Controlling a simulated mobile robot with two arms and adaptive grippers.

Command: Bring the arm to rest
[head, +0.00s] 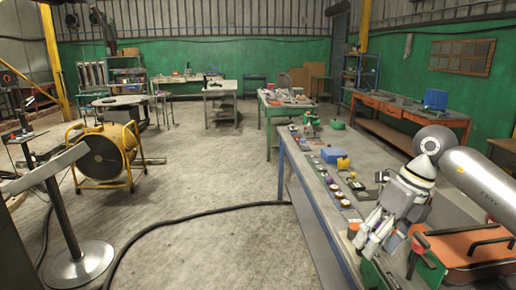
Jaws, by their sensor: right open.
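My right arm (485,182) comes in from the right edge and bends at a rounded grey joint. My right gripper (372,243) hangs from it, pointing down and to the left over the near end of the long workbench (308,190). The gripper is open, and I see nothing held between its fingers. It covers part of the bench top behind it. I cannot tell whether its fingertips touch anything. My left gripper is not in view.
Small items and a blue box (334,155) line the bench. An orange-topped case (465,248) lies close to my right gripper. A yellow drum fan (103,155) and a round-based metal stand (78,264) are at left. A black hose (190,216) crosses the open floor.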

